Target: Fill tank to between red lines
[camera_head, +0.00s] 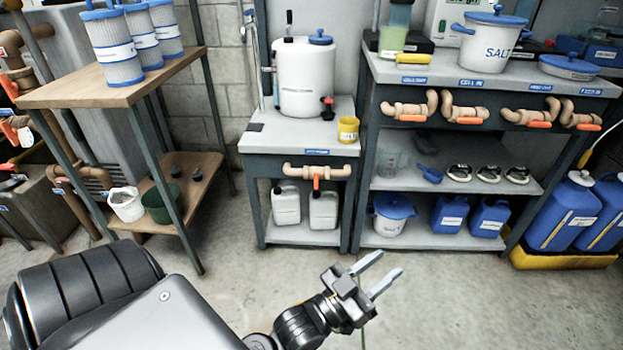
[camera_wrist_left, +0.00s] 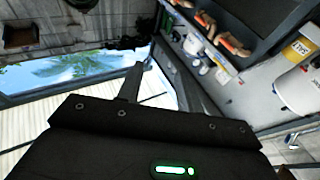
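A white tank (camera_head: 306,85) with a blue cap stands on the small grey bench (camera_head: 262,143) in the head view. A black and red tap (camera_head: 327,103) sits low on its right side. I cannot make out red lines or a liquid level on it. A yellow cup (camera_head: 348,130) stands on the bench at the tank's lower right. My left gripper (camera_head: 376,274) is open and empty, over the floor in front of the benches. Its two fingers also show spread apart in the left wrist view (camera_wrist_left: 168,90). My right gripper is not in view.
A shelf unit (camera_head: 425,70) on the right holds a SALT bucket (camera_head: 487,42), a clear beaker (camera_head: 390,162) and a blue scoop (camera_head: 429,174). Blue drums (camera_head: 562,212) stand at far right. A wooden table (camera_head: 80,88) with filter cartridges stands left. The concrete floor ahead is clear.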

